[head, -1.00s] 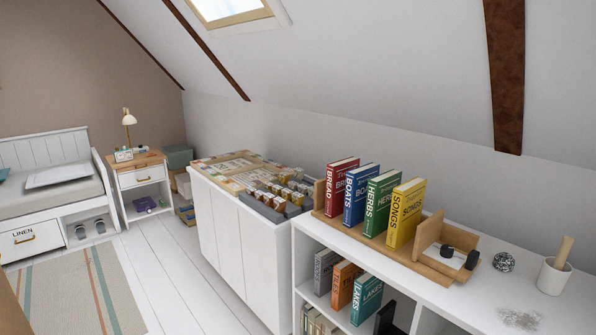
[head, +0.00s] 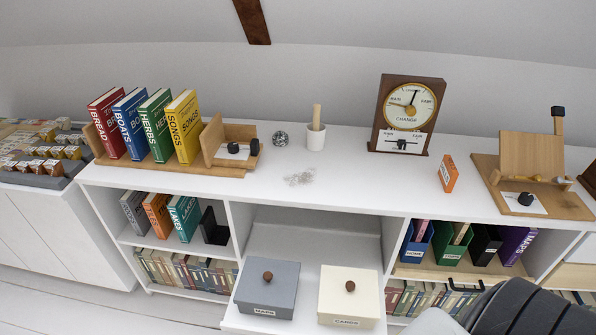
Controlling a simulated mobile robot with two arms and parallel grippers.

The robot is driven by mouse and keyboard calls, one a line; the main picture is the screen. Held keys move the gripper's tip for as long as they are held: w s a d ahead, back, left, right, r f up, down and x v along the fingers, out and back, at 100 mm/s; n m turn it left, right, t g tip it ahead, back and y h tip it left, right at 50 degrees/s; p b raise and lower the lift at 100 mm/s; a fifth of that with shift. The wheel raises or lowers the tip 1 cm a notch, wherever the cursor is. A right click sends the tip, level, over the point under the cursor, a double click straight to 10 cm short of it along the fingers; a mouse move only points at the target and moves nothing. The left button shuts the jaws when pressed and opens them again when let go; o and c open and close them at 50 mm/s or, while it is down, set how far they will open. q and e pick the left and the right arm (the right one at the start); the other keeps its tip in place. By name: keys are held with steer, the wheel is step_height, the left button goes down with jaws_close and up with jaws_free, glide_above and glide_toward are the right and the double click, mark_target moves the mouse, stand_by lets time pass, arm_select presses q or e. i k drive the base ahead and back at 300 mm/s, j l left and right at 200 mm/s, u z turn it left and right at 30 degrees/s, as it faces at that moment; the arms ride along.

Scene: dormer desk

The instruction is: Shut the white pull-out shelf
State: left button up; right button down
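The white pull-out shelf (head: 308,292) is in the lower middle of the head view, in the middle bay of the white desk unit. It sticks out toward me past the unit's front. A grey lidded box labelled MAPS (head: 267,290) and a cream lidded box labelled CARDS (head: 349,297) stand on it side by side, each with a brown knob. The shelf's near edge is partly cut off by the bottom of the picture.
The white top (head: 345,175) carries a book rack (head: 170,165), a wire ball (head: 281,139), a white pot (head: 316,137), a clock (head: 405,113) and a wooden stand (head: 530,160). Book bays flank the shelf.

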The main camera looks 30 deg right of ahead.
mark_target(314, 248)
steer(key=k+z, duration=0.15)
steer(key=z, duration=0.8)
